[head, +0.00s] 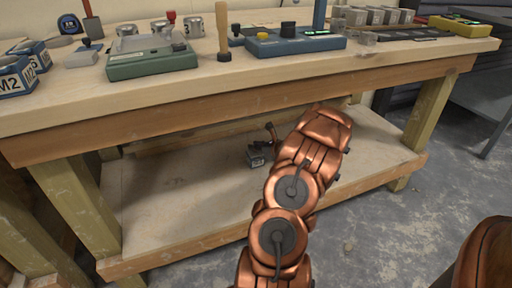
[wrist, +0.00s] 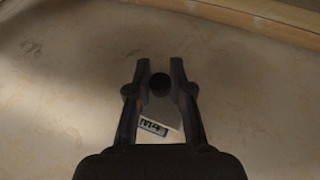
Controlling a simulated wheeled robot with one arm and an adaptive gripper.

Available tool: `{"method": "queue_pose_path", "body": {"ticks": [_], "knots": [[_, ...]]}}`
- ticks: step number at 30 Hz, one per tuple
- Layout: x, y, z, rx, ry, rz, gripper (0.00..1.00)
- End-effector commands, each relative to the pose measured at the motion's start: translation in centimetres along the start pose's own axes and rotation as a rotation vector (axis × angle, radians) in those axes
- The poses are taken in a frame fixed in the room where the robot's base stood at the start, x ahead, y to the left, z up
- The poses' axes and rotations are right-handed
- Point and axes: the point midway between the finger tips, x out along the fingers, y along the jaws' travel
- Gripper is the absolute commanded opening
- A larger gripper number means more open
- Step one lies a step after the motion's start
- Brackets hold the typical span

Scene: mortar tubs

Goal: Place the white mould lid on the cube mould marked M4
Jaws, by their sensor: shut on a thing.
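In the wrist view my gripper (wrist: 160,66) is closed around the dark round knob of the white mould lid (wrist: 160,108), which looks grey in shadow between the fingers. Just below the lid in the picture is the label of the cube mould M4 (wrist: 153,127), slightly tilted. The rest of that mould is hidden under the lid and the gripper. I cannot tell whether the lid touches the mould.
The lower shelf (head: 165,205) is otherwise mostly bare. The bench top (head: 225,80) hangs above it, with a post (head: 430,110) at right. On top are M2 moulds (head: 17,80), a green scale (head: 152,62), a blue device (head: 293,44), grey cubes (head: 372,15) and a yellow device (head: 460,25).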

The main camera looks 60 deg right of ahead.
Motion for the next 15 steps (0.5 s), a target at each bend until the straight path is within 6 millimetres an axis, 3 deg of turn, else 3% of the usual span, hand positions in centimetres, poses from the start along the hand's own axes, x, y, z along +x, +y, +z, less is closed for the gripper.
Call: {"method": "queue_pose_path", "body": {"ticks": [15], "knots": [[0.36, -0.01, -0.89, 0.000, 0.000, 0.000, 0.00]]}}
